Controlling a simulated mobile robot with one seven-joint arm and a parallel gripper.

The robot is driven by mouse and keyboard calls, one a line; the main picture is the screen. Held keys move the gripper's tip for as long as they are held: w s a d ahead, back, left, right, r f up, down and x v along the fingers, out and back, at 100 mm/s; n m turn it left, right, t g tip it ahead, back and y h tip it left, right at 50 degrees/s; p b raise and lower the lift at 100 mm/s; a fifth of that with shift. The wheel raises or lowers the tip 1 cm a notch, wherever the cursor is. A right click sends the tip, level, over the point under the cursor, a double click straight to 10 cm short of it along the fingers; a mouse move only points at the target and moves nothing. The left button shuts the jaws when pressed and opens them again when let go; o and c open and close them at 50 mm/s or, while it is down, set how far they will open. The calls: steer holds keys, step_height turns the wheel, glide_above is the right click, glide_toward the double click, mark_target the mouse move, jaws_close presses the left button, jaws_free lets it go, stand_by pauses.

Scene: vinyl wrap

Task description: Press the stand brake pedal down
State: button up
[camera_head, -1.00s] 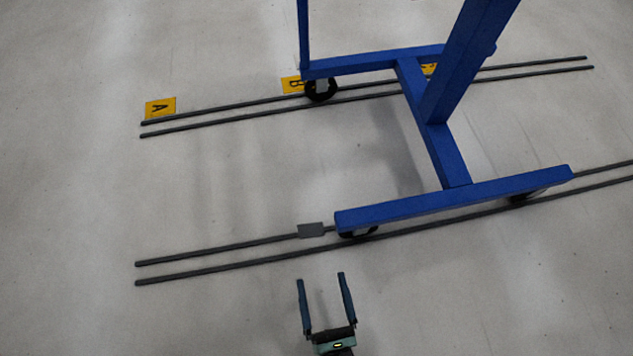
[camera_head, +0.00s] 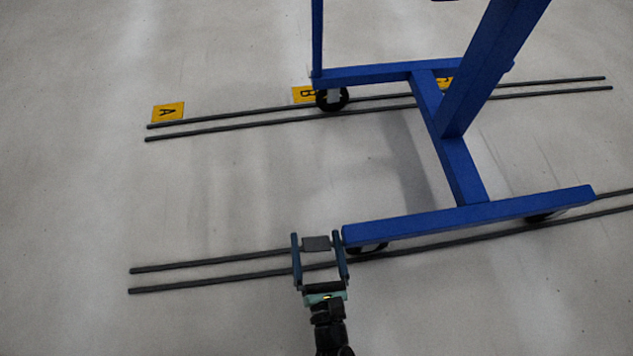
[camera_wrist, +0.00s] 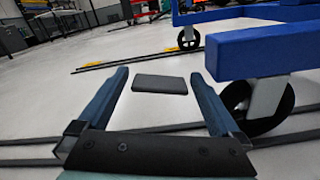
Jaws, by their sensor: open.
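The blue stand (camera_head: 470,215) rests on castor wheels over dark floor rails. Its brake pedal, a small flat grey plate (camera_head: 316,243), sticks out left of the near beam's left end. In the wrist view the pedal (camera_wrist: 160,84) lies ahead, between and just beyond the fingertips, and looks level. My gripper (camera_head: 318,236) is open and empty, with its fingers on either side of the pedal in the head view. The right finger is close to the beam's end. I cannot tell whether either finger touches the pedal or how high above the floor they are.
The near castor wheel (camera_wrist: 258,104) is right of my right finger. Near rails (camera_head: 200,277) and far rails (camera_head: 230,121) run along the floor. Yellow markers A (camera_head: 168,112) and B (camera_head: 303,95) lie by the far rails. The floor to the left is clear.

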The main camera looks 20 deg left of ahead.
steer(key=c, duration=1.3)
steer(key=shift+f, duration=0.1)
steer(key=shift+f+n, duration=0.3)
steer(key=shift+n, duration=0.7)
steer(key=shift+f+n, duration=0.25)
steer(key=shift+n, duration=0.75)
steer(key=shift+f+n, duration=0.3)
steer(key=shift+n, duration=0.7)
steer(key=o, duration=1.3)
